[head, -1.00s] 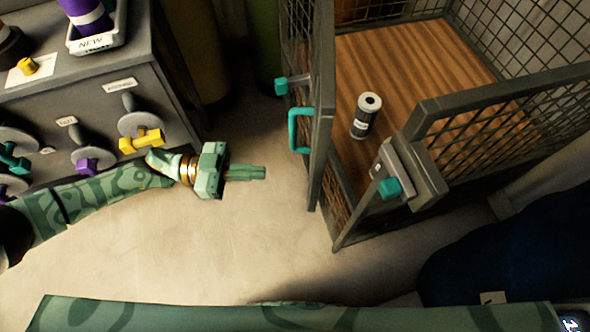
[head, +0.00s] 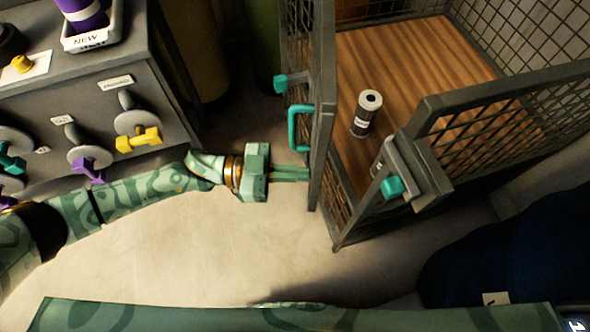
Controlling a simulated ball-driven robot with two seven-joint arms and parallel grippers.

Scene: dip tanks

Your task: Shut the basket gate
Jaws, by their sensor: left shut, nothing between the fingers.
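The basket (head: 494,78) is a dark mesh cage with a wooden floor, at the right in the head view. Its mesh gate (head: 321,125) stands swung open on the basket's left side, with a teal handle (head: 293,127) and a teal latch piece (head: 291,81). A grey latch block (head: 414,172) with a teal knob (head: 392,187) sits on the front corner post. My left gripper (head: 305,174) is shut and empty, its fingertips at the gate's edge below the handle; I cannot tell whether they touch. My right gripper is not visible.
A grey cabinet (head: 85,103) with yellow, purple and teal valve handles stands at the left. A small canister (head: 367,114) stands on the basket floor. A dark blue rounded object (head: 525,250) is at lower right. Bare floor (head: 230,255) lies in front of the gate.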

